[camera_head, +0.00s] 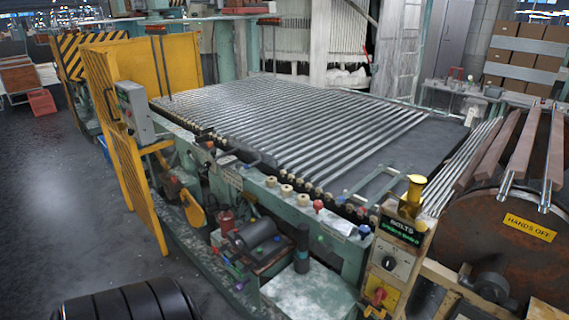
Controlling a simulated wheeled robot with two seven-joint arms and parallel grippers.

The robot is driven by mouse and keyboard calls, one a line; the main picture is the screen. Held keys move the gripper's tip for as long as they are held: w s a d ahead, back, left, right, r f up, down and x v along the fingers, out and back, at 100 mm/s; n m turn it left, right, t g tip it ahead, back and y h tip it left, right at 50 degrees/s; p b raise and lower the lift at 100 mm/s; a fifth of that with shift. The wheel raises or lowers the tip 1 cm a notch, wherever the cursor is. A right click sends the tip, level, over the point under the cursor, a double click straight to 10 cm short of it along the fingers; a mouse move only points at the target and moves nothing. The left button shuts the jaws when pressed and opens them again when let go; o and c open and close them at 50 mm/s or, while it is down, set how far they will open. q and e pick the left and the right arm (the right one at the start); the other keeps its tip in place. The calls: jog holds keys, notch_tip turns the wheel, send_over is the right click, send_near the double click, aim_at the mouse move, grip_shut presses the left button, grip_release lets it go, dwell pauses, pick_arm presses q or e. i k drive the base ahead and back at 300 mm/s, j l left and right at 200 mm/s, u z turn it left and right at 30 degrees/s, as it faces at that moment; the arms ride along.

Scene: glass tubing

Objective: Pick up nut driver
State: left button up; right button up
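I cannot make out a nut driver with certainty. Small objects lie along the front ledge (290,198) of the green machine. One is a small red-topped piece (318,206). Another is a small blue and red piece (364,231) near the ledge's right end. Both are too small to identify.
Glass tubes (290,120) lie in rows across the machine bed. Yellow guards (125,160) stand at its left. A control box (395,262) with a yellow piece (412,192) stands at its front right. The floor (60,190) at the left is clear.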

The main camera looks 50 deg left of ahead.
aim_at(303, 229)
jog(key=u, duration=1.45)
